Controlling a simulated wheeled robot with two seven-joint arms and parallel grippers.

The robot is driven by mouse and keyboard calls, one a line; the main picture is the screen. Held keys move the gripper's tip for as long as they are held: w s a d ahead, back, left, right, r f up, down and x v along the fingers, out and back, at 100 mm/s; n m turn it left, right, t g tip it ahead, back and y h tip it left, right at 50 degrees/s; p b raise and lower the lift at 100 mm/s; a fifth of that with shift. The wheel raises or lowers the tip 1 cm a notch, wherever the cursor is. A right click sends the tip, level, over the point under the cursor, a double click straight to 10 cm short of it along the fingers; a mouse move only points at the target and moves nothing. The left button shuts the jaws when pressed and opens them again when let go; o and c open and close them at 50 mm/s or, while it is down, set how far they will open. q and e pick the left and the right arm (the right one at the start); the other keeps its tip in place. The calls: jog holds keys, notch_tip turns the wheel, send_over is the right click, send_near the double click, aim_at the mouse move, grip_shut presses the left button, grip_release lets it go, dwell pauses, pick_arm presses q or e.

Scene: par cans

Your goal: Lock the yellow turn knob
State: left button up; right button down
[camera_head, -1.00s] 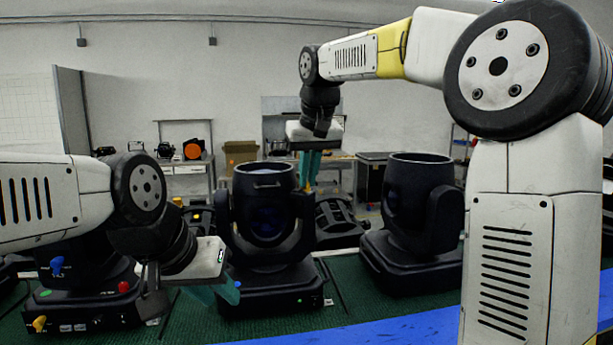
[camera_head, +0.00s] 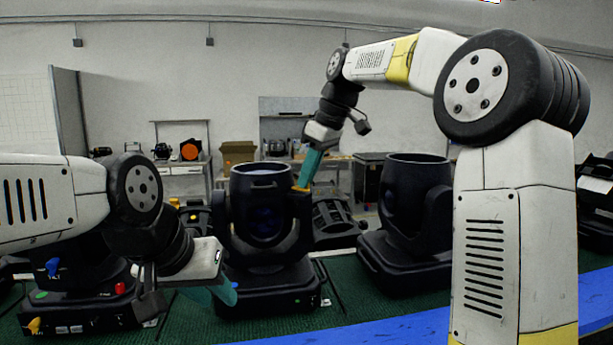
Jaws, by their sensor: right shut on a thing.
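A yellow turn knob (camera_head: 300,188) shows as a small piece at the upper right side of the middle black par can (camera_head: 262,205), mostly hidden by fingers. My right gripper (camera_head: 305,182) has teal fingers tilted down to the left, with their tips shut on this knob. My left gripper (camera_head: 230,294) points down to the right in front of the middle can's base, apart from the knob. Its teal fingers overlap, and their gap cannot be made out. Another yellow knob (camera_head: 34,325) sits low on the left can's base (camera_head: 85,310).
Another black par can (camera_head: 410,200) stands to the right. The cans stand on a green surface (camera_head: 350,290) with a blue strip (camera_head: 400,328) at its front. Shelves and cases are behind.

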jog(key=shift+n, duration=0.3)
dwell(0.4)
jog(key=c, duration=1.5)
grip_release()
jog(key=shift+c, duration=0.2)
jog(key=v, duration=0.8)
jog(key=shift+w, duration=0.1)
